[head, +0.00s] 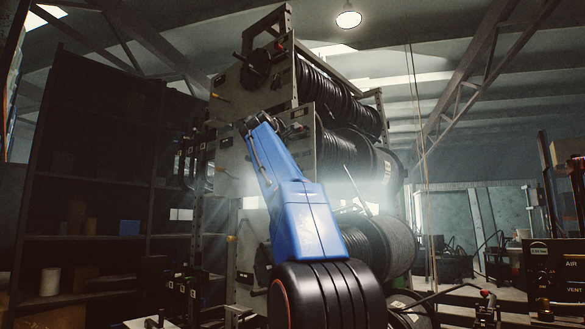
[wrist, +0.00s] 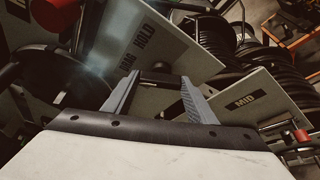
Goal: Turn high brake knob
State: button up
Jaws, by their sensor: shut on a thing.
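My gripper (head: 262,121) reaches up to the reel rack's panels, just below the top panel (head: 268,86). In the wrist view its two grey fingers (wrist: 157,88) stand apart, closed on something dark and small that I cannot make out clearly. Another plate (wrist: 245,104) on the right reads "MID". I cannot pick out the high brake knob for certain; my gripper may hide it.
Hose reels (head: 340,105) are stacked right of the panels. Dark shelving (head: 90,190) stands at the left. A red knob (wrist: 302,135) shows at the right of the wrist view. A control box marked AIR and VENT (head: 556,282) stands at the right.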

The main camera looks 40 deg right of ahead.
dwell(0.4)
jog(key=o, duration=1.1)
jog(key=shift+c, duration=0.2)
jog(key=shift+a, duration=0.1)
jog(key=v, duration=1.7)
jog(key=shift+r, duration=0.25)
jog(key=shift+w+a, duration=0.1)
